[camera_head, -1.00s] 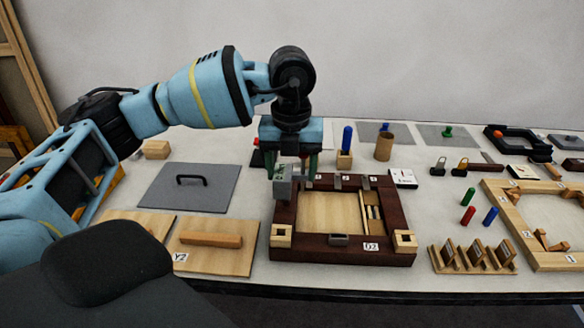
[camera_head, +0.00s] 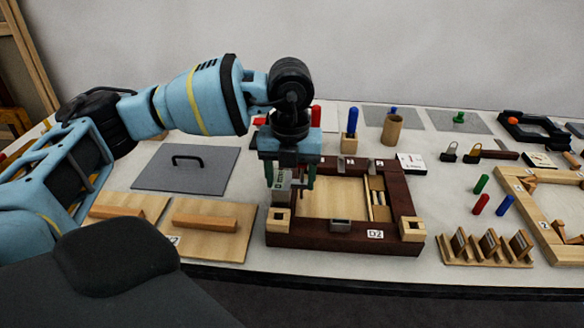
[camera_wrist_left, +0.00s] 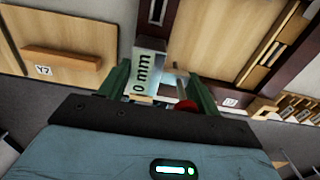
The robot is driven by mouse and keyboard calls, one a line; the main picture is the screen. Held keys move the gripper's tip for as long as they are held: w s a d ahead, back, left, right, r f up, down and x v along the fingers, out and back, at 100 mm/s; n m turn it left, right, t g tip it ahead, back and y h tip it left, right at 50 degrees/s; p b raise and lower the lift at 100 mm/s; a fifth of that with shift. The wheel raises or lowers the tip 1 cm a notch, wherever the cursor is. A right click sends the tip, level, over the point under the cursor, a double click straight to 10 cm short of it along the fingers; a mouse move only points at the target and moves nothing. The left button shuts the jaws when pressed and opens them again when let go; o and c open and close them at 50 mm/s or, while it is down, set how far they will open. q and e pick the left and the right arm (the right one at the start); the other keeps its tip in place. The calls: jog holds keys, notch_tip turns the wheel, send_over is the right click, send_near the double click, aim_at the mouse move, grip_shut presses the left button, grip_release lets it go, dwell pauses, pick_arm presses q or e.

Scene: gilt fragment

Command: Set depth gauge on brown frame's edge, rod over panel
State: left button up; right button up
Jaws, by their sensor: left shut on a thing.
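The brown frame (camera_head: 333,244) lies on the table with a light wooden panel (camera_head: 330,197) inside it and a D2 label on its front edge. My left gripper (camera_head: 291,185) is over the frame's left side, shut on the grey depth gauge (camera_head: 281,178). In the left wrist view the gauge (camera_wrist_left: 146,72) shows a "0 mm" face between the green fingers, above the frame's edge. Whether it touches the frame, and where its rod is, I cannot tell. My right gripper is not in view.
Left of the frame are a grey plate with a black handle (camera_head: 187,166) and wooden boards with a bar (camera_head: 205,222). Right are a rack of wooden pieces (camera_head: 487,247), coloured pegs (camera_head: 481,204) and a light wooden frame (camera_head: 550,222). Behind stand a blue peg in a block (camera_head: 350,140) and a wooden cup (camera_head: 392,128).

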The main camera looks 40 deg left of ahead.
pick_arm(q)
jog(key=shift+f, duration=0.25)
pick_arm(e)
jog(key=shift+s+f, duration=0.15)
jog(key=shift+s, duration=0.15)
pick_arm(q)
jog(key=shift+f, duration=0.55)
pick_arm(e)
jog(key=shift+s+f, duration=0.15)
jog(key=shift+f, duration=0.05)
pick_arm(q)
jog(key=o, duration=1.1)
jog(key=shift+r+p, duration=0.95)
jog(key=shift+r, duration=1)
jog(key=shift+r+p, duration=0.8)
jog(key=shift+r, duration=0.6)
jog(key=shift+r+p, duration=1.55)
jog(key=shift+r, duration=1.65)
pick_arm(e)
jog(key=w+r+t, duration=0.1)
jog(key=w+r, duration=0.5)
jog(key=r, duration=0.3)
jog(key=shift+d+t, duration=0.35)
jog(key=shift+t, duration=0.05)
pick_arm(q)
jog(key=shift+f, duration=0.1)
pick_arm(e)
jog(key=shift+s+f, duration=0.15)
